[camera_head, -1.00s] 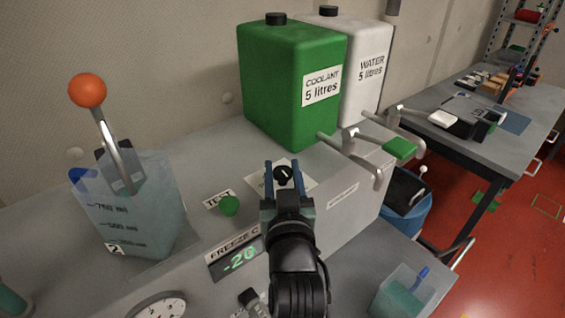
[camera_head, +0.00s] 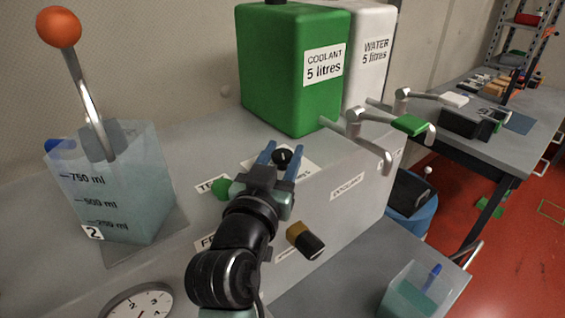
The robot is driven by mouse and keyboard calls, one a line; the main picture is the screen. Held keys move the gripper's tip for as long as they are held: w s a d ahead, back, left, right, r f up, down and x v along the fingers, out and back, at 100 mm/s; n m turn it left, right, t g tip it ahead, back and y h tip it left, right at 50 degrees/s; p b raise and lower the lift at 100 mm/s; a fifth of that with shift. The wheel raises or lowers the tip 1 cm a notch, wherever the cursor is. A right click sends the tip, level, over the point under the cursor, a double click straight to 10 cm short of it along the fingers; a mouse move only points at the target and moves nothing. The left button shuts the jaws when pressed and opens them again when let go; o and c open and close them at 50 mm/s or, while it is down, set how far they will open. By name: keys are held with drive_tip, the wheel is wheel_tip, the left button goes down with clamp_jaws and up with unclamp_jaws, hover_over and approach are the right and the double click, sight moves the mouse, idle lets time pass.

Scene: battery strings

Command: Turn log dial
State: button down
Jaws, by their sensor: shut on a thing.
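The black dial (camera_head: 286,156) stands on a white printed plate (camera_head: 307,163) on top of the grey console. Most of the plate's print is hidden or too small to read. My gripper (camera_head: 281,157) reaches over the console from the front, with its two blue fingers on either side of the dial. It is shut on the dial. My wrist hides part of the console top, including most of a label and the area of the green number display.
A green coolant can (camera_head: 290,80) and a white water can (camera_head: 371,50) stand behind, with metal taps (camera_head: 357,130) to the right. A green button (camera_head: 221,188) is close left of my gripper. A jug with a lever (camera_head: 115,185) stands left; a black-and-tan knob (camera_head: 305,240) sits right of my wrist.

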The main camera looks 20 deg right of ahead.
idle(0.4)
drive_tip(key=shift+c, duration=2.2)
unclamp_jaws()
drive_tip(key=b+v, duration=0.3)
drive_tip(key=v, duration=1)
drive_tip(key=shift+b, duration=0.3)
